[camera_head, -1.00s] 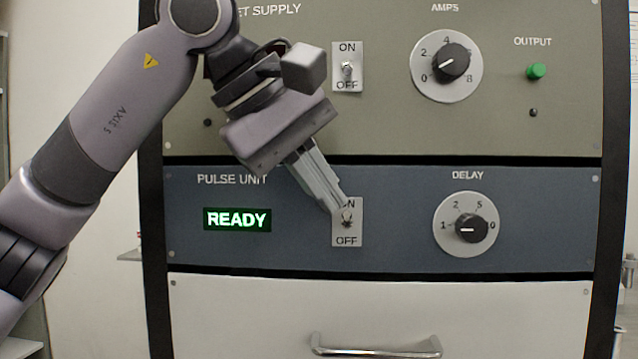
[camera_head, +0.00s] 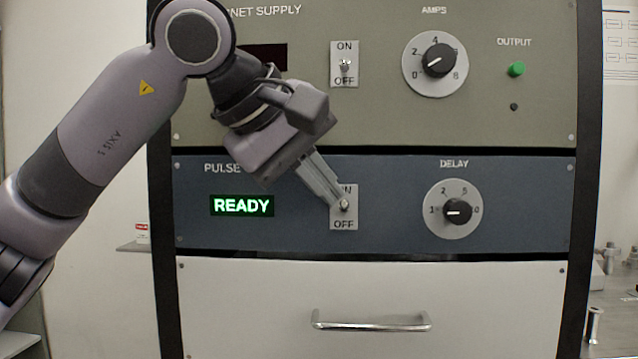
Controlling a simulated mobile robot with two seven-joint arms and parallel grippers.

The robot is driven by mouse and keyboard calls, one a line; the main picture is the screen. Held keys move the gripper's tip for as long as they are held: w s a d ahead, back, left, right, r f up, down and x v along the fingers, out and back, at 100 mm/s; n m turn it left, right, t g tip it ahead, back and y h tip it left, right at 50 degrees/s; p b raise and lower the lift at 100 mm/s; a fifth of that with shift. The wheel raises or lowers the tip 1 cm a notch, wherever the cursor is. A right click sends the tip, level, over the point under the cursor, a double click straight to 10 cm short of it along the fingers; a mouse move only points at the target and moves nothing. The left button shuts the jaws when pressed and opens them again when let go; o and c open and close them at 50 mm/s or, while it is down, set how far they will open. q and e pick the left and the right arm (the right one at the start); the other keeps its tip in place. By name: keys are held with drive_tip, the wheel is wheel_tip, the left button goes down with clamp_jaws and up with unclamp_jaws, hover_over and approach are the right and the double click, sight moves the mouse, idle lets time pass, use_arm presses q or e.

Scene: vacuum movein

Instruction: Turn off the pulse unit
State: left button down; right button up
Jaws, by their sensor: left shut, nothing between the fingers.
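The pulse unit (camera_head: 400,175) is the blue-grey panel in the middle of the rack. Its green display (camera_head: 242,205) reads READY. Its toggle switch (camera_head: 344,206) sits on a pale plate marked ON above and OFF below. My left gripper (camera_head: 340,204) is shut and empty, with its fingertips at the toggle from the upper left. The fingers cover part of the ON label and part of the lever, so I cannot tell for certain which way the lever points or whether they touch. My right gripper is not in view.
The magnet supply panel above has its own ON/OFF switch (camera_head: 344,66), an AMPS knob (camera_head: 437,61) and a green output button (camera_head: 516,69). A DELAY knob (camera_head: 457,211) is right of the pulse switch. A drawer handle (camera_head: 371,321) sticks out below.

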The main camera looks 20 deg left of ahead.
use_arm(q)
drive_tip(key=f+t+b, duration=0.1)
drive_tip(key=t+b, duration=0.1)
drive_tip(key=s+f+m+t+b, duration=0.1)
drive_tip(key=b, duration=0.1)
drive_tip(key=shift+d+f+t+b, duration=0.1)
drive_tip(key=shift+t+b, duration=0.2)
drive_tip(key=shift+t, duration=0.1)
drive_tip(key=shift+w, duration=0.1)
drive_tip(key=shift+r, duration=0.25)
drive_tip(key=shift+r+p, duration=0.75)
drive_tip(key=shift+p, duration=0.1)
